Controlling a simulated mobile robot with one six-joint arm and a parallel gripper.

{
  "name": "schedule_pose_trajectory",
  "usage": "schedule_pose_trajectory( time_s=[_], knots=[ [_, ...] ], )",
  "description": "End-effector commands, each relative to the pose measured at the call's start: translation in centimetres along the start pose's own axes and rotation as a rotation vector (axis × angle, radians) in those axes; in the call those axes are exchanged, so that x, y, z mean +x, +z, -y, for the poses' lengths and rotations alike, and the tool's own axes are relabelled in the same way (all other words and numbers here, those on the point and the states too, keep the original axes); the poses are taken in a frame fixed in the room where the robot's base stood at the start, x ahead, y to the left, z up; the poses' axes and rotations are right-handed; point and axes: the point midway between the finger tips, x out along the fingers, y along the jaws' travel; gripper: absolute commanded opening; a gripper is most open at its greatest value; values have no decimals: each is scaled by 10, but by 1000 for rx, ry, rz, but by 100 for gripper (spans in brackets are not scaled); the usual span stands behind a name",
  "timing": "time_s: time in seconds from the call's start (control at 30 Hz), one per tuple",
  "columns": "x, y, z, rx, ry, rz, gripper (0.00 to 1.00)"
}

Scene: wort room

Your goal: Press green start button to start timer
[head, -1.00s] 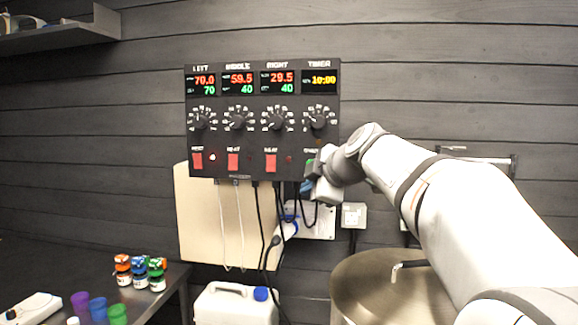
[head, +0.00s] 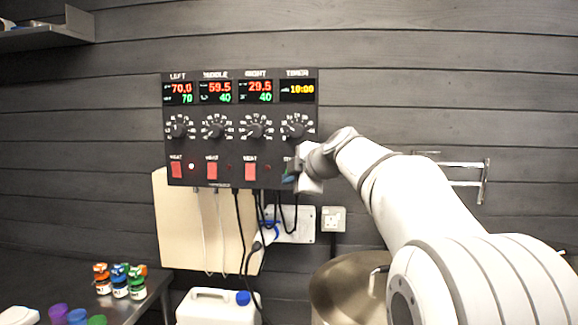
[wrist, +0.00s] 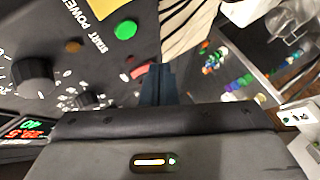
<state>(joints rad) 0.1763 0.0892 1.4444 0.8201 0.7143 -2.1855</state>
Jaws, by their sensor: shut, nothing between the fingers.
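The dark control panel (head: 240,152) hangs on the wall in the head view. Its timer display (head: 297,90) reads 10:00 in yellow. In the wrist view the round green start button (wrist: 126,29) shows near the top, beside the START label. My gripper (wrist: 158,70) is shut and empty; its dark fingertips appear below and right of the button in the picture, with a visible gap. I cannot tell their depth from the panel. In the head view my gripper (head: 289,177) is at the panel's lower right corner and hides the button.
Red heat switches (head: 212,170) and black knobs (head: 254,131) sit close to my gripper. Cables and a wall socket (head: 333,219) are below the panel. A metal pot (head: 335,285) stands below my arm. Small bottles (head: 120,282) stand on the left counter.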

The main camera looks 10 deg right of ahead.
Motion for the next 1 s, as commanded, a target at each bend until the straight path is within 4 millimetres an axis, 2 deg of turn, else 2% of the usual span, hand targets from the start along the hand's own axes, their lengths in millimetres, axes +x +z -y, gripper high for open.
schedule_pose_trajectory(
  time_s=[0.07,0.2,0.4,1.0],
  knots=[
    [6,5,-10,3,-3,0,0],
    [20,14,-14,1,-1,0,0],
    [28,20,-20,1,0,-1,0],
    [30,20,-21,0,-1,-2,0]
  ],
)
